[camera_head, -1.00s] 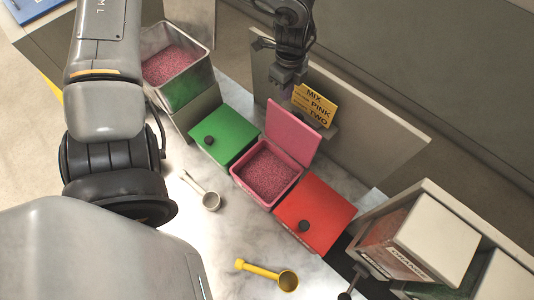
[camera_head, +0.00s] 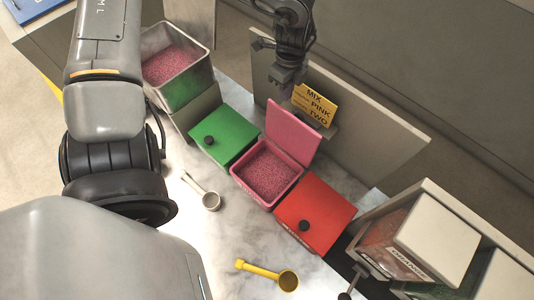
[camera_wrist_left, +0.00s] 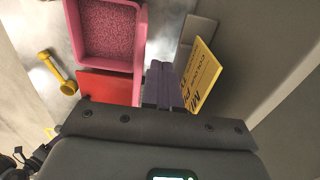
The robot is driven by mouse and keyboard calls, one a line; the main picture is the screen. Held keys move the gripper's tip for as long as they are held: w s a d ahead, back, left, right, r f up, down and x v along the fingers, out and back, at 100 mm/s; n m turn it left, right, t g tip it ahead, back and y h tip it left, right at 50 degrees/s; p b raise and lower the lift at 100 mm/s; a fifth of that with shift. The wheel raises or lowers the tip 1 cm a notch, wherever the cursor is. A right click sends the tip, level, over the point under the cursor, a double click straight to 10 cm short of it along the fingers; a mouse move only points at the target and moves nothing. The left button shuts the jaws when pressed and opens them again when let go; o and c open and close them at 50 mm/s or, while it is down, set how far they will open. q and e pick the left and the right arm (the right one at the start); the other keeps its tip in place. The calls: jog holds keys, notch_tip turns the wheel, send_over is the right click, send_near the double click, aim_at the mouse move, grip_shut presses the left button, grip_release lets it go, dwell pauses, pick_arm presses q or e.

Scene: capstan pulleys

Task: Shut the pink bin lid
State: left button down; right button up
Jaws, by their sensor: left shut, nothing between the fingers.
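The pink bin (camera_head: 266,173) is full of pink grains and stands between two lidded bins. Its pink lid (camera_head: 293,133) stands open, raised at the bin's back edge. The bin also shows at the top of the left wrist view (camera_wrist_left: 138,66). My left gripper (camera_head: 287,80) is shut and empty, above and behind the raised lid, apart from it in the head view. Its closed fingers (camera_wrist_left: 163,85) point toward the area behind the bin in the wrist view. My right gripper is not in view.
A green lid (camera_head: 226,140) and a red lid (camera_head: 318,208) are shut on either side. A yellow sign (camera_head: 315,104) stands close behind the pink lid. A grey panel (camera_head: 365,135) rises behind. A white scoop (camera_head: 208,200) and a yellow scoop (camera_head: 287,281) lie in front.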

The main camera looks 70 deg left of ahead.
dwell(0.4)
pick_arm(q)
jog(key=shift+s+d+f+b, duration=0.6)
jog(key=shift+s+d+f, duration=1.2)
jog(key=shift+s+f, duration=1.4)
jog(key=s+d+r+p, duration=0.2)
jog(key=s+r+p, duration=0.3)
jog(key=r+p, duration=0.3)
jog(key=shift+s+p, duration=0.25)
jog(key=shift+p, duration=0.35)
jog(key=shift+d, duration=0.1)
